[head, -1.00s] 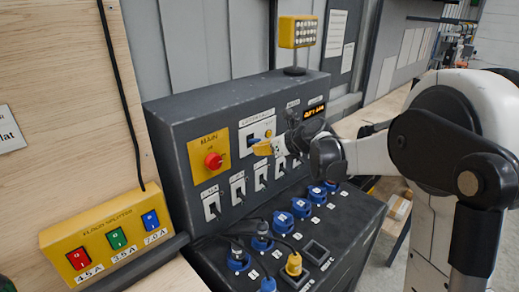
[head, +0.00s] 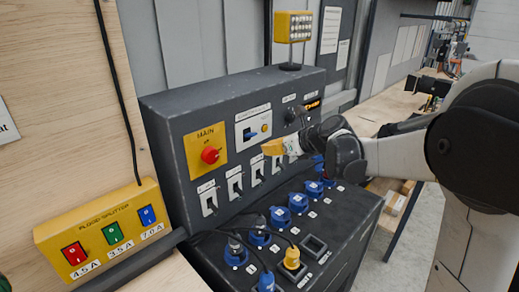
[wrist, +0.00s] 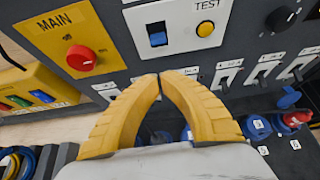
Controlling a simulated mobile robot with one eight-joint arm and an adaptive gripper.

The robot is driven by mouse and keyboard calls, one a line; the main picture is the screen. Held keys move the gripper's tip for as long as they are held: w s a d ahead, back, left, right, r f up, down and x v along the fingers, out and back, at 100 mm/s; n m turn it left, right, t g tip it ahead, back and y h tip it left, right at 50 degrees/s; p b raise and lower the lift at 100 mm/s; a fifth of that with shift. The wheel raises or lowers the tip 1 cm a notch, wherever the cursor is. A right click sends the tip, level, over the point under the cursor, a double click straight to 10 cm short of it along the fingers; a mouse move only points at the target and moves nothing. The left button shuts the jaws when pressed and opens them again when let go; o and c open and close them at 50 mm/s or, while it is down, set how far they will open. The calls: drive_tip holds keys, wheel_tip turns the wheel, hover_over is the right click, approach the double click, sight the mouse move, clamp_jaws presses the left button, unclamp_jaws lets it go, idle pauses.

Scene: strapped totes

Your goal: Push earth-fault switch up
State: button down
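The earth-fault unit is a white plate (head: 242,134) on the front of the dark cabinet, with a blue rocker switch (head: 247,133) and a yellow test button (head: 264,129). In the wrist view the blue rocker (wrist: 158,39) is plainly seen above my fingertips, left of the yellow TEST button (wrist: 205,29). I cannot tell for sure which way the rocker is set. My gripper (wrist: 160,76) has yellow fingers whose tips meet, with nothing held. In the head view my gripper (head: 268,148) is below and right of the rocker, apart from it.
A red knob (head: 210,155) on the yellow MAIN plate is to the left. A row of small white-plated switches (head: 235,184) runs below. Blue sockets (head: 279,218) and cables cover the sloped lower panel. A yellow flood splitter box (head: 105,232) stands at left.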

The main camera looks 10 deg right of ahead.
drive_tip(key=v, duration=0.4)
drive_tip(key=shift+w+r, duration=0.1)
drive_tip(key=shift+r, duration=0.3)
drive_tip(key=s+a+f+n+g+h+b, duration=0.1)
drive_tip(key=s+f+n+h+b, duration=0.2)
drive_tip(key=s+f+n+b, duration=0.3)
drive_tip(key=s+a+f+n+g+h+b, duration=0.1)
drive_tip(key=s+f+n+b, duration=0.5)
drive_tip(key=s+f+n, duration=0.8)
drive_tip(key=s+n+g+h, duration=0.1)
drive_tip(key=s+n+h, duration=0.1)
drive_tip(key=s+n, duration=0.7)
drive_tip(key=shift+s+a+f+n+b, duration=0.2)
drive_tip(key=shift+s+n+b, duration=0.15)
drive_tip(key=shift+s, duration=0.4)
drive_tip(key=shift+a, duration=0.1)
